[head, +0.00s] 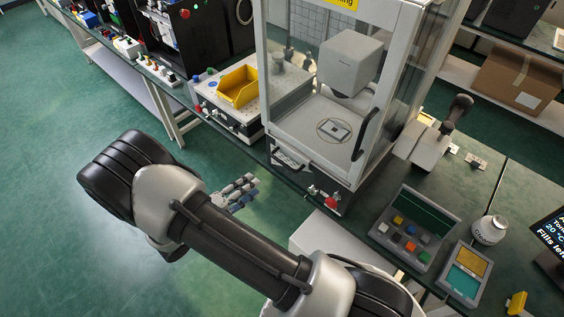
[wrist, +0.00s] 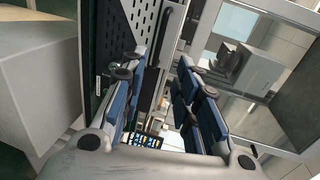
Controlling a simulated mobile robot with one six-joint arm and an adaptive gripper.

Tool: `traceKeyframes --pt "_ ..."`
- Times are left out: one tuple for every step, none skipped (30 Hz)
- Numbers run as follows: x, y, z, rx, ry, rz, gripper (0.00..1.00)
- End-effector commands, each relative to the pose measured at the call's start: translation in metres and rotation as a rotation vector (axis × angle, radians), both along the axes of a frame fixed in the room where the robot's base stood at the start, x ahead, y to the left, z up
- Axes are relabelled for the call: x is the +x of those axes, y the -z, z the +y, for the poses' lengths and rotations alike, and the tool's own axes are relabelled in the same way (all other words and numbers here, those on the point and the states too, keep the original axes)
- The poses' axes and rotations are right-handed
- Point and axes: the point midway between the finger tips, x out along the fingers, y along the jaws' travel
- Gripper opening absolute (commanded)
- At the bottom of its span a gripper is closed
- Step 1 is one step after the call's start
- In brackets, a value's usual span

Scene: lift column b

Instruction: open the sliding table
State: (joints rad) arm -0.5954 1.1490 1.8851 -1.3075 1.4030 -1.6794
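A glass-walled white enclosure (head: 330,150) stands on the bench, with a grey block-shaped head (head: 349,64) above a round plate (head: 336,130). A pale bar handle (head: 290,158) sits low on its front, at the left. I cannot tell for sure which part is the sliding table. My gripper (head: 243,190) is in front of the bench, left of and a little below that handle in the picture, apart from it. In the wrist view my gripper (wrist: 168,88) has its blue-padded fingers spread, with nothing held between them. The enclosure also shows at the right there.
A pale perforated platform (head: 212,96) with a yellow bin (head: 239,85) stands left of the enclosure. A red button (head: 331,202) is on the front. A keypad box (head: 413,226) and a white jar (head: 489,230) stand to the right. The green floor at left is clear.

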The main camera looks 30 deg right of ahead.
Motion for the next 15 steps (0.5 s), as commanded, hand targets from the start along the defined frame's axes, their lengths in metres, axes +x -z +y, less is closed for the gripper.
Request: traceKeyframes --pt "0.002 0.003 -0.011 0.000 0.005 0.001 0.29" --pt "0.004 0.004 -0.016 0.000 0.007 0.000 0.29" --pt "0.007 0.006 -0.024 0.000 0.007 0.000 0.29" --pt "0.009 0.007 -0.031 0.000 0.008 0.000 0.29" --pt "0.011 0.009 -0.037 0.000 0.007 -0.001 0.29" --pt "0.014 0.011 -0.045 0.001 0.008 0.000 0.29" --pt "0.017 0.012 -0.051 0.001 0.008 0.000 0.29" --pt "0.019 0.013 -0.058 0.001 0.008 0.000 0.29" --pt "0.021 0.015 -0.066 0.002 0.009 0.000 0.29" --pt "0.024 0.017 -0.072 0.002 0.008 -0.001 0.29" --pt "0.026 0.018 -0.078 0.002 0.009 0.000 0.29" --pt "0.029 0.020 -0.086 0.002 0.008 -0.001 0.29" --pt "0.031 0.021 -0.092 0.002 0.008 -0.001 0.29" --pt "0.033 0.022 -0.097 0.003 0.009 -0.002 0.29" --pt "0.036 0.024 -0.105 0.003 0.008 -0.002 0.29"
